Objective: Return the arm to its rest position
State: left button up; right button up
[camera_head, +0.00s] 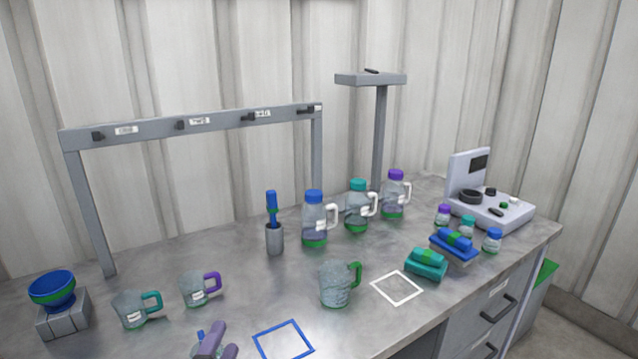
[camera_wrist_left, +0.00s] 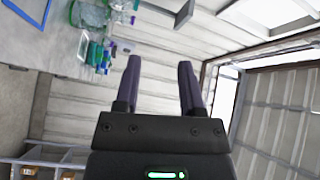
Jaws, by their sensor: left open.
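My left gripper (camera_head: 215,343) shows at the bottom edge of the head view, left of the blue square outline, as purple fingers over the front of the table. In the left wrist view its two purple fingers (camera_wrist_left: 155,88) stand wide apart with nothing between them. Beyond them is the pale ribbed wall. The rest of my left arm is out of the head view. My right gripper is not in either view.
The grey table (camera_head: 150,250) holds a clear mug with a green handle (camera_head: 335,285), two smaller mugs, lidded jugs (camera_head: 315,222) and a blue bowl (camera_head: 52,290) on a block. A hook rack (camera_head: 190,124) stands behind. The blue square outline (camera_head: 283,340) is empty.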

pick_arm(q)
jog(key=s+a+f+n+g+y, duration=0.3)
jog(key=s+f+n+g, duration=0.4)
jog(key=f+n, duration=0.25)
jog(key=s+f+n+g+h, duration=0.1)
jog(key=s+f+n+g, duration=0.25)
jog(key=s, duration=0.35)
jog(key=s+f+n+g+h, duration=0.1)
jog(key=s+f+n+g, duration=0.1)
jog(key=s+f+g, duration=0.4)
jog(key=s+f, duration=0.2)
jog(key=f, duration=0.6)
jog(key=s+f, duration=0.2)
jog(key=f, duration=0.7)
jog(key=s+a+f+m+g, duration=0.1)
jog(key=s+a+f, duration=0.1)
jog(key=s+f, duration=0.7)
jog(key=s, duration=0.2)
jog(key=shift+s+a+f+y, duration=0.2)
jog(key=shift+s+f+y, duration=0.1)
jog(key=shift+s+y, duration=0.1)
